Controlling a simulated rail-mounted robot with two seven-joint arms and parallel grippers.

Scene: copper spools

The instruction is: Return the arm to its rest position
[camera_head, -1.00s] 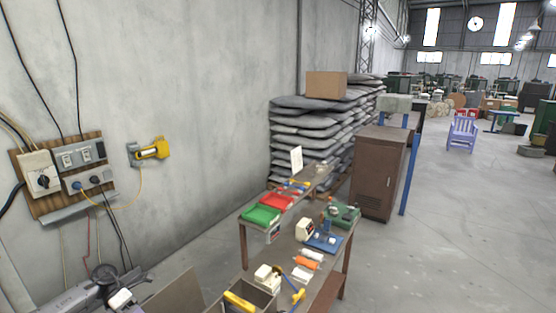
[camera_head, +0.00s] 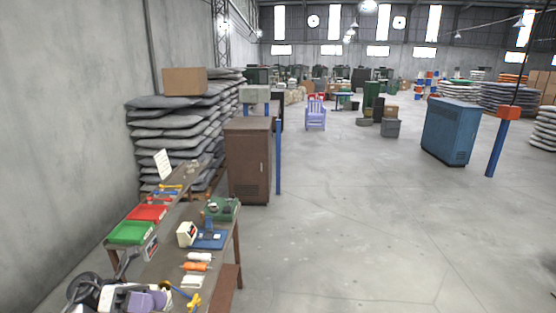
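My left arm and gripper (camera_head: 135,298) show in the head view at the bottom left corner, as dark grey, white and pale purple parts cut off by the lower edge. They overlap the near left end of the workbench (camera_head: 166,262). The fingertips are not clear, so I cannot tell whether the gripper is open or shut, or whether it holds anything. My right arm and gripper are not in view.
The bench carries a green tray (camera_head: 131,232), a red tray (camera_head: 148,213), a blue-based device (camera_head: 208,239) and an orange spool (camera_head: 196,266). A brown cabinet (camera_head: 249,165) and a blue post (camera_head: 278,158) stand behind it. The floor (camera_head: 370,230) to the right is clear.

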